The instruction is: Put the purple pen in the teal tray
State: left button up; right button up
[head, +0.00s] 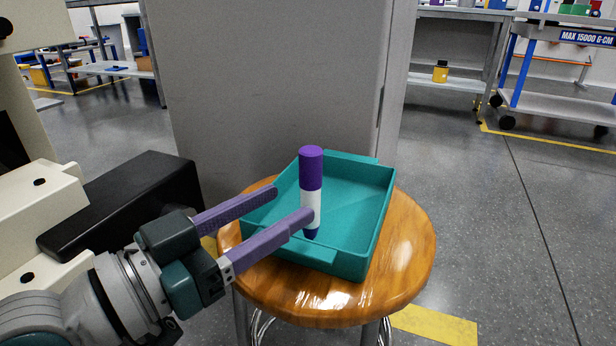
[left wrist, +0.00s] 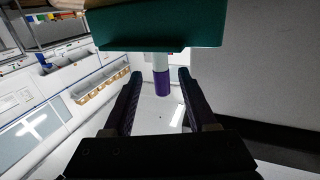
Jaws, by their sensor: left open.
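The purple pen (head: 311,170), with a white middle band, is upright, its lower end over the near inside of the teal tray (head: 345,215); I cannot tell whether it touches the floor. My left gripper (head: 294,201) is open, its fingers reaching over the tray's left side, with one fingertip overlapping the pen's white band. In the left wrist view the pen (left wrist: 162,84) shows in the gap between the open fingers (left wrist: 160,73). The tray's wall (left wrist: 160,33) hides the pen's lower part there. My right gripper is out of view.
The tray rests on a round, shiny wooden stool (head: 405,260) with metal legs. A grey cabinet or panel (head: 270,80) stands close behind. Open floor (head: 500,230) lies to the right, with a blue-framed cart (head: 560,85) farther back.

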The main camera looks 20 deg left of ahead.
pick_arm(q)
jog(key=p+v, duration=0.2)
jog(key=v, duration=0.6)
jog(key=s+d+f+g+y, duration=0.2)
jog(key=s+d+f+g, duration=0.15)
jog(key=d+g, duration=0.35)
jog(key=s+a+n+g+y, duration=0.2)
jog(key=s+a+g+y, duration=0.3)
jog(key=s+a, duration=0.2)
jog(key=shift+s+f+n+g, duration=0.3)
jog(key=shift+s+n+g, duration=0.1)
jog(key=shift+s, duration=0.65)
